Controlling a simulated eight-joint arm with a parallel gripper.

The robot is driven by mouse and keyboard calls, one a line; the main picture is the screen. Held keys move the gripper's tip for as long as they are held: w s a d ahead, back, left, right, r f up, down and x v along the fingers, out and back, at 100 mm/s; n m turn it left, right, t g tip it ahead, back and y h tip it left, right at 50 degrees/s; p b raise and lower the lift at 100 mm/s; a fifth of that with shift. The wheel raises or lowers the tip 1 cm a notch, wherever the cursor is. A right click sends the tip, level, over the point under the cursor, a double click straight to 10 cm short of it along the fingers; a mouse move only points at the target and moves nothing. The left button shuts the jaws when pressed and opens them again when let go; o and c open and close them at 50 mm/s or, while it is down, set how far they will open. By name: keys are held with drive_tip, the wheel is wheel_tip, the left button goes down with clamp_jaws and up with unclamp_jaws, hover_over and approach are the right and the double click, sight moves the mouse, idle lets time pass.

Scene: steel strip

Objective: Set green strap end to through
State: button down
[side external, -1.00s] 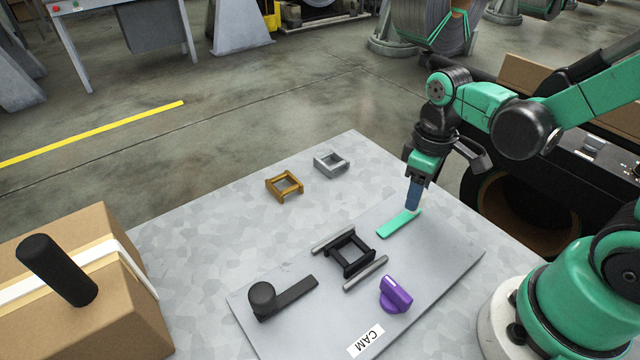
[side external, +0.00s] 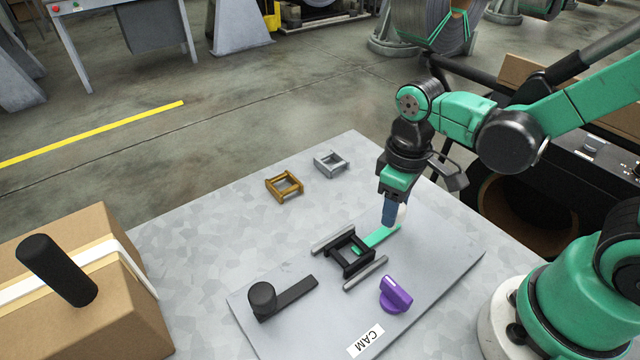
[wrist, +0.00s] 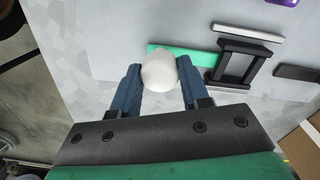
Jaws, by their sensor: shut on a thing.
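The green strap (side external: 378,238) lies flat on the grey plate. It also shows in the wrist view (wrist: 200,57). My gripper (side external: 391,222) points down over the strap's other end. In the wrist view my gripper (wrist: 158,75) is shut on a white rounded knob (wrist: 159,70), which sits at the strap's held end and hides part of it.
Two grey rails (side external: 333,239) (side external: 366,273) flank the buckle. A purple knob (side external: 395,295) and a black strap with a round knob (side external: 285,299) share the plate (side external: 430,265). A brass buckle (side external: 285,186) and a silver buckle (side external: 330,164) lie behind on the table. A cardboard box (side external: 110,315) stands left.

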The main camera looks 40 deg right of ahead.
drive_tip(key=shift+a, duration=0.3)
drive_tip(key=shift+c, duration=2.1)
unclamp_jaws()
drive_tip(key=shift+d, duration=0.1)
drive_tip(key=shift+r, duration=0.1)
drive_tip(key=shift+r, duration=2.7)
drive_tip(key=d+r+m+t, duration=0.1)
drive_tip(key=t, duration=0.1)
drive_tip(key=w+d+r+m+t, duration=0.1)
drive_tip(key=t, duration=0.1)
drive_tip(key=w+d+r+m+t, duration=0.1)
drive_tip(key=t, duration=0.2)
drive_tip(key=shift+w+r+m, duration=0.1)
drive_tip(key=shift+m, duration=0.2)
